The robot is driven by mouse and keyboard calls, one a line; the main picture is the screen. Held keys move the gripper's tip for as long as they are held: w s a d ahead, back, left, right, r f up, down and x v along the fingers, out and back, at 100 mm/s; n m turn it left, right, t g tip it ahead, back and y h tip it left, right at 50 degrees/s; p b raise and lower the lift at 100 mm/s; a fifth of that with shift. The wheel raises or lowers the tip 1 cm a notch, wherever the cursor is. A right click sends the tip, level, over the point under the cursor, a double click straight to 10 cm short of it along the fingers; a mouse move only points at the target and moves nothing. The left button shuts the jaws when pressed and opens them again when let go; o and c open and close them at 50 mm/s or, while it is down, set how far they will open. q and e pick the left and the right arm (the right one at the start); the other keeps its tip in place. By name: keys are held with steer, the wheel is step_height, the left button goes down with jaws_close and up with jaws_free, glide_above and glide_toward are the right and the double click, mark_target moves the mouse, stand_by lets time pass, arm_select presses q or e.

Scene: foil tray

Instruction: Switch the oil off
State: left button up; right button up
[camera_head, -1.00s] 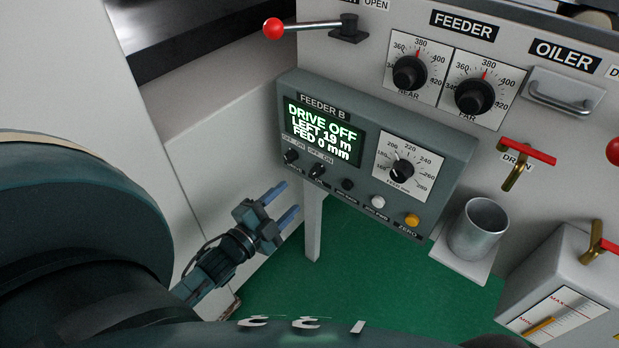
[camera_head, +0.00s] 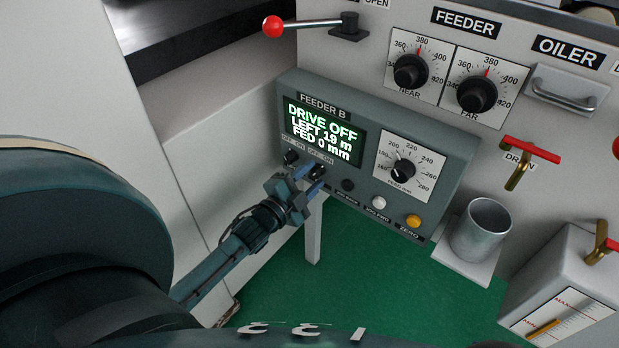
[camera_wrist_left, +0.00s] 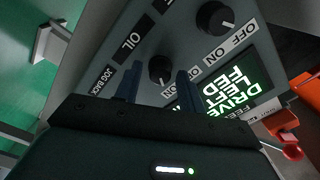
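The grey FEEDER B panel (camera_head: 378,165) has two small black rotary switches at its lower left, each marked OFF and ON. The oil switch (camera_wrist_left: 160,69) is the one beside the OIL label in the left wrist view. In the head view the oil switch (camera_head: 318,172) is partly behind my left gripper (camera_head: 309,180). In the left wrist view, my left gripper (camera_wrist_left: 159,84) is open, its blue fingers apart with the oil switch between and just beyond their tips. I cannot tell whether they touch it or which way it points. My right gripper is not in view.
The other switch (camera_head: 290,158) sits close to the left of the oil switch. The display (camera_head: 322,132) reads DRIVE OFF, LEFT 19 m, FED 0 mm. A black button (camera_head: 347,185) is close on the right. A red-knobbed lever (camera_head: 272,27) sticks out above the panel.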

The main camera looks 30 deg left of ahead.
arm_select(q)
steer(key=c, duration=0.8)
steer(key=shift+o, duration=0.2)
